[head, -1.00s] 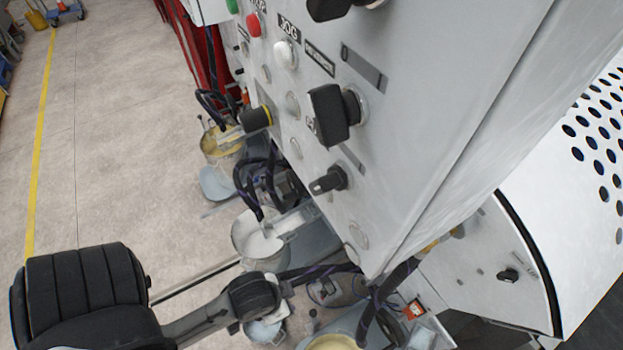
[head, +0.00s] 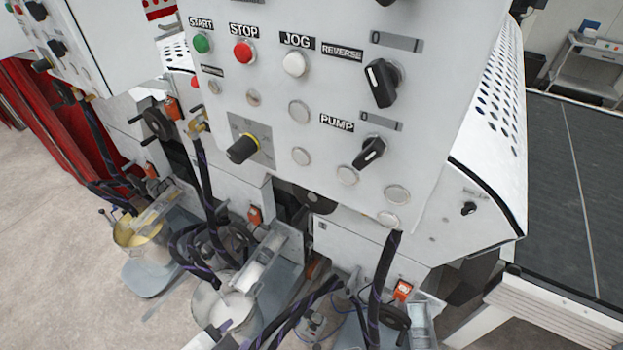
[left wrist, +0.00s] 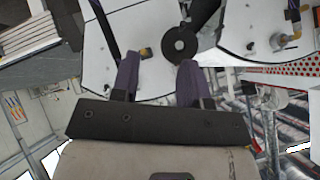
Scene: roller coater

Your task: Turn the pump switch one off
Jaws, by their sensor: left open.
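The pump switch (head: 370,152) is a black knob on the white control panel (head: 445,80), under the "PUMP" label (head: 336,122) and a 0–I plate (head: 381,121). Its handle is tilted, upper end leaning right. No gripper can be made out in the head view. In the left wrist view my left gripper (left wrist: 158,72) is open, its two purple-grey fingers apart with nothing held. The pump switch cannot be made out there. My right gripper is not in view.
Above the pump switch is the black reverse switch (head: 381,83). Green start (head: 202,43), red stop (head: 243,52) and white jog (head: 294,64) buttons are to the left, with a black-and-yellow knob (head: 242,148) below. Hoses and pails (head: 225,310) crowd the space beneath.

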